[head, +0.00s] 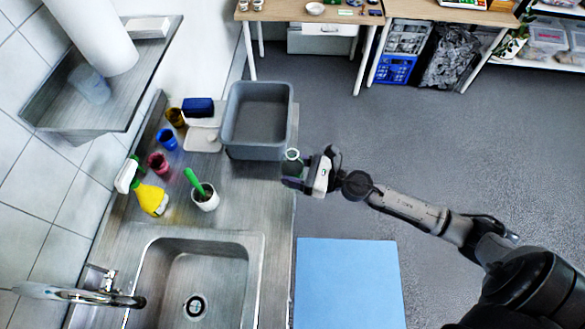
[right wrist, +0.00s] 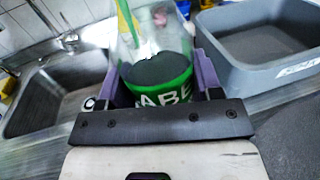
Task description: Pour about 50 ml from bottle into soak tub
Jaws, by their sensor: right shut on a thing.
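The bottle (right wrist: 158,80) is in the right wrist view, with clear upper walls, a green label with white letters and dark contents. In the head view its round top (head: 292,155) shows at the counter's front edge. My right gripper (head: 297,177) is shut on the bottle, with purple fingers on both sides of it in the right wrist view. The bottle looks about upright. The grey soak tub (head: 234,142) stands on the counter just beyond and left of the bottle. It also shows at the right of the wrist view (right wrist: 228,68). My left gripper is not in view.
A sink (head: 160,290) with a faucet is in the near counter. A yellow spray bottle (head: 151,198), a white cup (head: 206,203) with a green-handled tool, and several coloured cups stand left of the tub. A blue mat (head: 345,285) lies on the floor.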

